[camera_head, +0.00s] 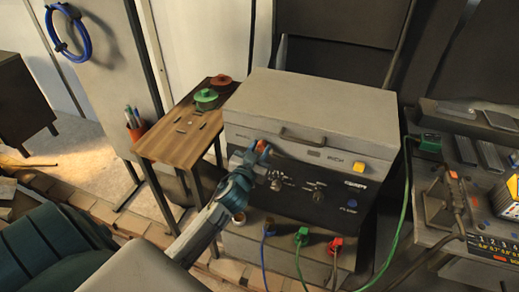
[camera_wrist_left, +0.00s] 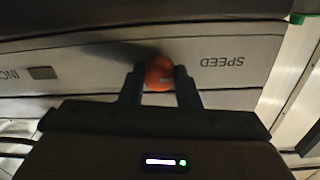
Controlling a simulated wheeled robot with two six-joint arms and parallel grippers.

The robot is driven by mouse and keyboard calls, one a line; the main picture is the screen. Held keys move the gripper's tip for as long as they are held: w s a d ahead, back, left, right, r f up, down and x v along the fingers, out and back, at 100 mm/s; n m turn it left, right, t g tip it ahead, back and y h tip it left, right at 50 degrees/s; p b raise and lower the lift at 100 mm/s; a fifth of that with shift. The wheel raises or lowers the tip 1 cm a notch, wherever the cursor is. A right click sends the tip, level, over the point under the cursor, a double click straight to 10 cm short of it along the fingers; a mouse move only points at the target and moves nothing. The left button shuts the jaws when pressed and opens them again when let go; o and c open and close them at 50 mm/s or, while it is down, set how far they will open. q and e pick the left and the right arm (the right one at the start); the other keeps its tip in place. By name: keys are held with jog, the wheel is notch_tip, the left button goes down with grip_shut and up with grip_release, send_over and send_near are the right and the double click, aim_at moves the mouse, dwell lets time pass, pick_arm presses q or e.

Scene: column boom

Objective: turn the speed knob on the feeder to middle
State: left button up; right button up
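The feeder (camera_head: 310,105) is a grey box with a pale strip and a dark panel on its front. The orange-red speed knob (camera_wrist_left: 158,72) sits on the pale strip beside the word SPEED, which reads upside down in the wrist view. A small pale mark shows on the knob. In the head view the knob (camera_head: 264,146) is partly hidden by my left gripper (camera_head: 257,156). In the wrist view the fingers of my left gripper (camera_wrist_left: 160,88) lie on both sides of the knob and appear to touch it. My right gripper is not in view.
A yellow button (camera_head: 358,167) and a lid handle (camera_head: 303,139) are on the feeder's front. Below are blue, green and red plugs with cables. A wooden side table (camera_head: 178,145) stands left. A cluttered bench (camera_head: 455,150) stands right, with a green cable hanging between.

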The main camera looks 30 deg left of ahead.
pick_arm(q)
jog(key=c, duration=0.4)
jog(key=shift+o, duration=0.2)
jog(key=m+p, duration=0.1)
jog(key=m, duration=0.3)
jog(key=shift+r+p, duration=0.1)
jog(key=shift+p, duration=0.2)
jog(key=m+p, duration=0.1)
jog(key=m, duration=0.3)
jog(key=m+p, duration=0.2)
jog(key=m, duration=0.3)
jog(key=shift+p, duration=0.3)
jog(key=shift+m+p, duration=0.65)
jog(key=shift+m, duration=1.55)
